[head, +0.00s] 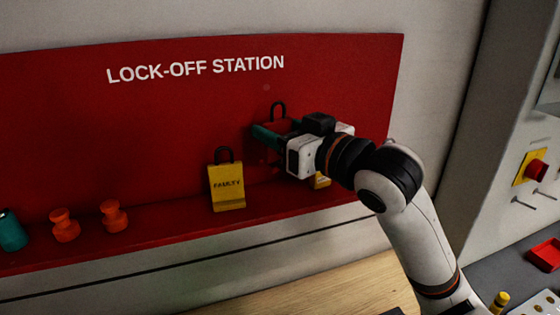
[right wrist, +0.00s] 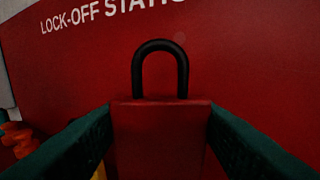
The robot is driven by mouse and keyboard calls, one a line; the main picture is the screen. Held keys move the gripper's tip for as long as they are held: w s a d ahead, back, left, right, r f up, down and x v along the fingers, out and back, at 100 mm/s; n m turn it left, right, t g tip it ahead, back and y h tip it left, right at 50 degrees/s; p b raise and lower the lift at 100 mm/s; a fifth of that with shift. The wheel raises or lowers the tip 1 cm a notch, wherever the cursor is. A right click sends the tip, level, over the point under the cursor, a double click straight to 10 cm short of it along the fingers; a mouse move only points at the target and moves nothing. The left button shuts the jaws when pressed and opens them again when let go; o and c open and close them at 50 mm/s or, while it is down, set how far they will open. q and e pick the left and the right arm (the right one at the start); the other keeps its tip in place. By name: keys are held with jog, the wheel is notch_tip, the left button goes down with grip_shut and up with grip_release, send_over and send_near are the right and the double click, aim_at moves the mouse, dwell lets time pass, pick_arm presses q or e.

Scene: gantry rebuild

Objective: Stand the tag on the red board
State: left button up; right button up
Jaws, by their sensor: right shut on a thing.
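My right gripper (head: 277,132) is shut on a red block-like tag with a black loop on top. In the right wrist view the red tag (right wrist: 160,140) is upright between the two dark teal fingers, its loop above them. It is in front of the red board (head: 190,120); I cannot tell whether it touches the board. Another yellow piece (head: 321,181) is mostly hidden behind the gripper. My left gripper is not in view.
Two orange spools (head: 113,215) and a teal cylinder (head: 12,231) stand on the ledge at the left. A wooden surface (head: 310,288) lies below. A red button on a yellow plate (head: 534,168) is at the right.

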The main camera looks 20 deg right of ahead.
notch_tip(320, 180, down, 3)
jog(key=shift+r, duration=0.1)
jog(key=shift+f, duration=1.65)
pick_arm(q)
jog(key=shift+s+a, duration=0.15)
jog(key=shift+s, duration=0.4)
pick_arm(e)
jog(key=shift+f, duration=0.2)
jog(key=o, duration=1)
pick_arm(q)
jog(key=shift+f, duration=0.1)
pick_arm(e)
jog(key=shift+r, duration=0.15)
